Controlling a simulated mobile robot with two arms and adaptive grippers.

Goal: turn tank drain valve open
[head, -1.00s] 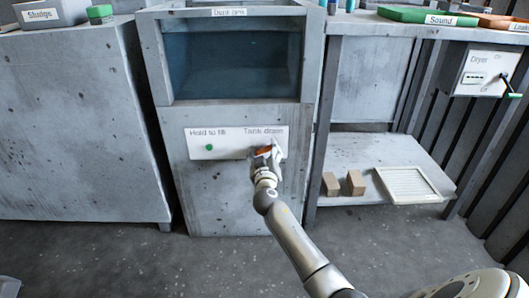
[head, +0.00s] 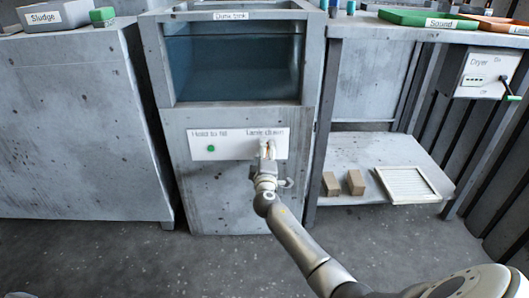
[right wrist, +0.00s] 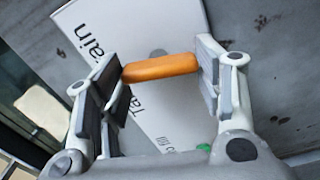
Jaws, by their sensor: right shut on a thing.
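The tank drain valve's orange handle (right wrist: 160,68) shows in the right wrist view, lying between my finger pads and roughly crosswise to the lettering. My right gripper (right wrist: 160,80) is shut on it. In the head view my right gripper (head: 267,148) is at the right end of the white panel (head: 228,144), just under the drain label, and hides the handle. The panel is on the front of the grey dunk tank (head: 200,185). Bluish water (head: 235,70) shows behind the tank's window. My left gripper is not in view.
A green button (head: 211,148) is at the panel's left. A grey cabinet (head: 75,130) stands left of the tank. At right are a bench with a low shelf (head: 350,143), wooden blocks (head: 355,182), a white slatted tray (head: 407,185) and the dryer box (head: 485,74).

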